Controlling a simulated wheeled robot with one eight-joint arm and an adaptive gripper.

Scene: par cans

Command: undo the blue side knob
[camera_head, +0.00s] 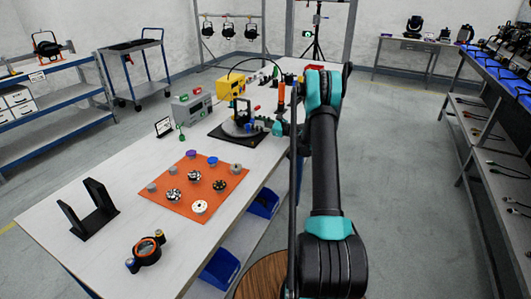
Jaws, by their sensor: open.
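A dark upright fixture (241,109) stands on a round grey plate (237,129) on a black base, toward the far half of the white table. A small blue knob (249,127) shows low on its right side, beside my gripper. My gripper (262,124) comes in from the right, level with the knob, and is open. Its fingers are very small here and partly merge with the fixture, so I cannot tell whether they touch or surround the knob. Another blue knob (213,160) sits on the orange mat, apart from my gripper.
The orange mat (180,206) holds several knobs and round parts. A black bracket (88,210) and a ring-shaped part (147,251) lie nearer. An orange upright tool (281,94) stands close to my arm.

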